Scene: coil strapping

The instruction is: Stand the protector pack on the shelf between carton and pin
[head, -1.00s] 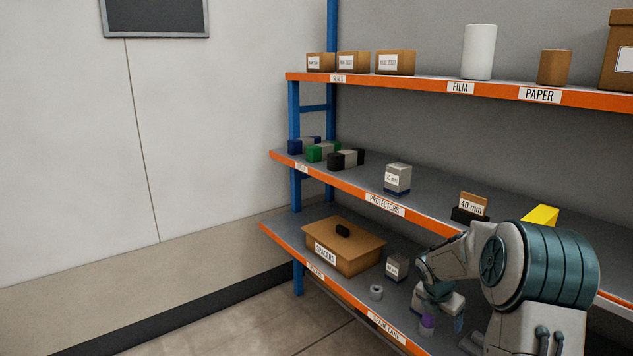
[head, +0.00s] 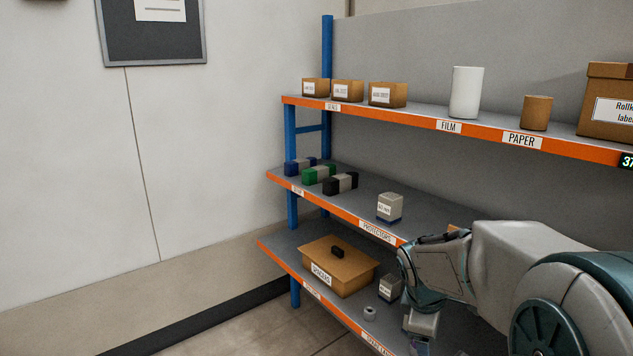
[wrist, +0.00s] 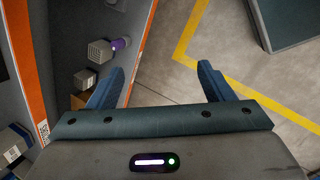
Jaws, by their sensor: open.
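A pale pack with a label and a blue base (head: 389,207) stands upright on the middle shelf above the PROTECTORS label. What looks like the same kind of pack shows at the left edge of the wrist view (wrist: 12,148). A smaller labelled grey block (head: 390,288) stands on the lower shelf beside a grey ring (head: 370,313). My gripper (wrist: 160,87) is open and empty, in front of the shelf edges with floor between its fingers. A brown carton piece (head: 453,229) on the middle shelf is mostly hidden by my arm. I cannot make out the pin.
A lidded brown SPACERS box (head: 338,270) stands on the lower shelf. Blue, green (head: 319,174) and black-ended packs lie at the middle shelf's left. Orange shelf edges (wrist: 22,95) lie near my gripper.

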